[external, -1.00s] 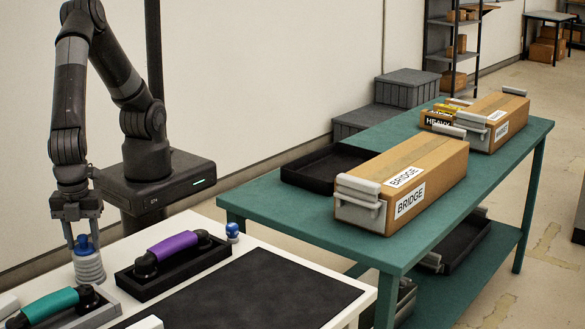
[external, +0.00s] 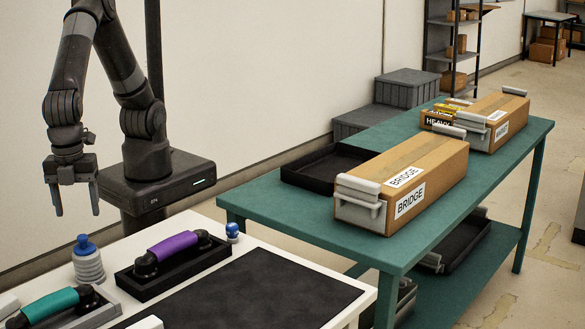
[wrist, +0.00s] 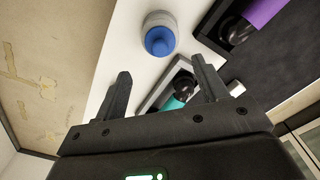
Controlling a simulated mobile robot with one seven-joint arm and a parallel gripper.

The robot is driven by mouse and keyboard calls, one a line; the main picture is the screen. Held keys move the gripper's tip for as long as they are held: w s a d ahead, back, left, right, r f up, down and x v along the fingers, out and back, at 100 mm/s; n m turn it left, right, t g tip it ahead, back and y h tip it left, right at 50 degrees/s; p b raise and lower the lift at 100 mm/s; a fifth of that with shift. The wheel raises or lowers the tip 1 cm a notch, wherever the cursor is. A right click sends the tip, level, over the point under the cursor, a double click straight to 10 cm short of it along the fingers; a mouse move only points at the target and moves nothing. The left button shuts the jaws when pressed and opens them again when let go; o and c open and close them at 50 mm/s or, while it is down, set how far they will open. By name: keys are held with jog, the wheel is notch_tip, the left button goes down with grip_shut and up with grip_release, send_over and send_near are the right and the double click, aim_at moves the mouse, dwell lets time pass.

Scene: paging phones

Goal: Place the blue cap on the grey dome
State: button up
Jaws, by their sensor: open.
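The blue cap (external: 84,243) sits upright on top of the grey ribbed dome (external: 89,266) at the left end of the white table. In the wrist view the blue cap (wrist: 159,41) covers the middle of the grey dome (wrist: 157,17). My gripper (external: 77,210) is open and empty above the cap, clear of it. In the wrist view the two fingers of my gripper (wrist: 164,74) are wide apart, with nothing between them.
A purple handset (external: 173,245) lies in a black cradle beside the dome, and a teal handset (external: 50,305) in a grey one in front. A small blue-topped piece (external: 232,231) stands at the table's back edge. A dark mat (external: 250,295) lies clear.

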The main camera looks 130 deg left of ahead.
aim_at(83, 236)
notch_tip(83, 236, up, 4)
jog(key=shift+a+r, duration=0.15)
jog(key=w+a+r+n+h, duration=0.1)
jog(key=a+r, duration=0.2)
jog(key=a, duration=0.5)
jog(key=w+a+r+n+t, duration=0.1)
jog(key=a+r+n, duration=0.15)
jog(key=a, duration=0.45)
jog(key=w+a+r+n+h, duration=0.1)
jog(key=a+r, duration=0.2)
jog(key=a, duration=0.5)
jog(key=s+a+n+t+y, duration=0.1)
jog(key=s+a+n+t, duration=0.1)
jog(key=s+a, duration=0.5)
jog(key=s+a+n+t+y, duration=0.1)
jog(key=s+a+n+t, duration=0.1)
jog(key=s+a, duration=0.5)
jog(key=a, duration=0.6)
jog(key=shift+a+r+t, duration=0.2)
jog(key=shift+a+t, duration=0.1)
jog(key=shift+a, duration=0.1)
jog(key=shift+o, duration=0.3)
jog(key=shift+n, duration=0.25)
